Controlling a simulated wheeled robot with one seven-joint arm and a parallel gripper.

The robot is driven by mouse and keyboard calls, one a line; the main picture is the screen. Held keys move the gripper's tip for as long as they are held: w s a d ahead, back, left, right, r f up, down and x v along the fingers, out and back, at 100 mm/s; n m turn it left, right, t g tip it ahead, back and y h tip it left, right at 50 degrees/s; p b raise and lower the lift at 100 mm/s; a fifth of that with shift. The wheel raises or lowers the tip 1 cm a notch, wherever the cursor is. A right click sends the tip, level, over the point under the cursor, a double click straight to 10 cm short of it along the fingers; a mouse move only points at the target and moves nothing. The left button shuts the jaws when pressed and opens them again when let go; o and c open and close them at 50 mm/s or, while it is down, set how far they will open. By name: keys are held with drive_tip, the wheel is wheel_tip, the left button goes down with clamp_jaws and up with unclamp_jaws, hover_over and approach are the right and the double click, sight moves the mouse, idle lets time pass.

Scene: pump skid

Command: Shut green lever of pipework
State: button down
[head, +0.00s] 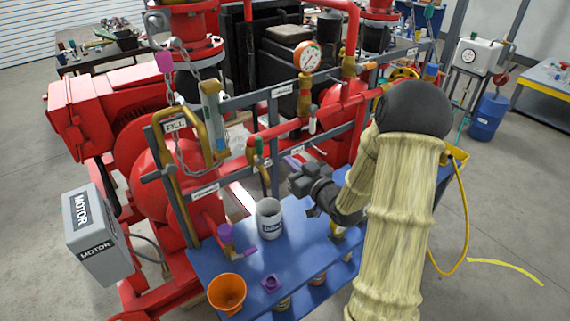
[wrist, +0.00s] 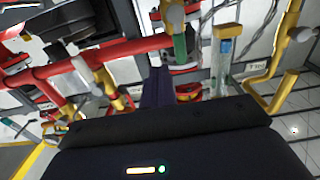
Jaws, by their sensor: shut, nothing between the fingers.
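A small green lever (head: 259,146) sits on a valve of the yellow-brown pipe, below the red pipe in the middle of the pipework. In the wrist view a green lever (wrist: 180,47) hangs down from a pale fitting, just beyond and right of the fingers. My gripper (head: 295,181) is in front of the pipework, to the lower right of the lever, and appears apart from it. In the wrist view the fingers (wrist: 157,86) are together and empty, pointing toward the pipes. The dark gripper body hides the lower part of that view.
A blue bench (head: 275,255) below carries a grey-white mug (head: 269,218), an orange bucket (head: 227,292) and purple parts. A sight glass (head: 211,112) and a chain stand left of the lever. A pressure gauge (head: 308,57) is above. Grey uprights and red pipes crowd the space.

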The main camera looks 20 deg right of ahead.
sight(257, 148)
drive_tip(key=shift+w, duration=0.2)
drive_tip(key=shift+p+x, duration=1.8)
drive_tip(key=shift+x, duration=3.05)
drive_tip(key=shift+s+a+r+p, duration=0.25)
drive_tip(key=shift+a+p, duration=0.15)
drive_tip(key=shift+a, duration=0.35)
drive_tip(key=shift+s+a+r+p, duration=0.1)
drive_tip(key=shift+s+a+p, duration=0.15)
drive_tip(key=shift+a+p, duration=0.35)
drive_tip(key=shift+s+a+r+p, duration=0.2)
drive_tip(key=shift+s+a+p, duration=0.05)
drive_tip(key=shift+a, duration=0.65)
drive_tip(key=shift+a+f+b, duration=0.15)
drive_tip(key=shift+f+b, duration=0.1)
drive_tip(key=shift+b, duration=0.15)
drive_tip(key=shift+s+a+f+b, duration=0.25)
drive_tip(key=shift+a+f+b, duration=0.1)
drive_tip(key=shift+a+b, duration=0.45)
drive_tip(key=shift+s+a+f+b, duration=0.25)
drive_tip(key=shift+a+b, duration=0.25)
drive_tip(key=shift+b, duration=0.5)
drive_tip(key=shift+s+a+f+b, duration=0.2)
drive_tip(key=shift+a+f+b, duration=0.2)
drive_tip(key=shift+a+b, duration=0.4)
drive_tip(key=shift+d, duration=0.2)
